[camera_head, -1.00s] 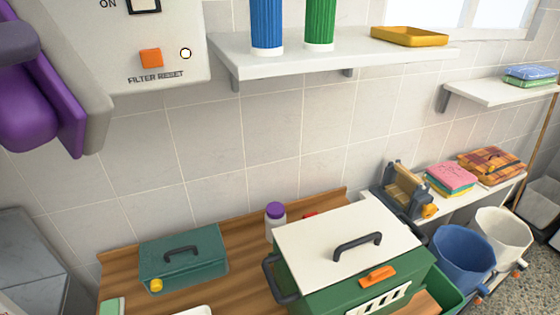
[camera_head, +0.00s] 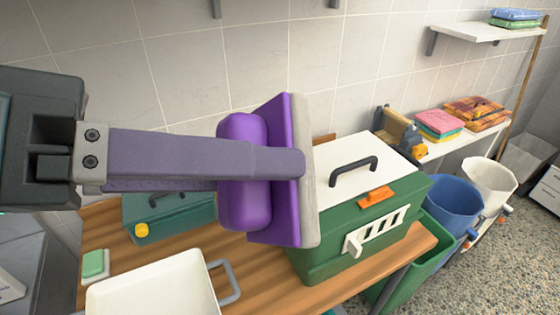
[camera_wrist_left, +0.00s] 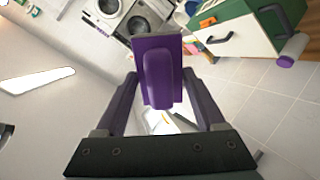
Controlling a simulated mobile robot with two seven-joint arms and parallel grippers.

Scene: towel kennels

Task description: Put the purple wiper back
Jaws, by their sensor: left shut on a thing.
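The purple wiper (camera_head: 245,205) has a rounded purple grip, a flat purple plate and a pale grey pad along one face. My left gripper (camera_head: 285,160) is shut on it and holds it up in the middle of the head view, in front of the wooden table and the green carrier. The near finger covers part of the grip. In the left wrist view the wiper (camera_wrist_left: 160,75) sits between the two fingers of the left gripper (camera_wrist_left: 160,85). My right gripper does not show.
The wooden table (camera_head: 265,290) bears a green carrier (camera_head: 330,250) with a white lid, a teal box (camera_head: 190,222), a white tray (camera_head: 150,290) and a green-and-white sponge (camera_head: 94,265). Blue (camera_head: 452,210) and white (camera_head: 490,180) buckets stand at right. A wall shelf (camera_head: 480,33) is at upper right.

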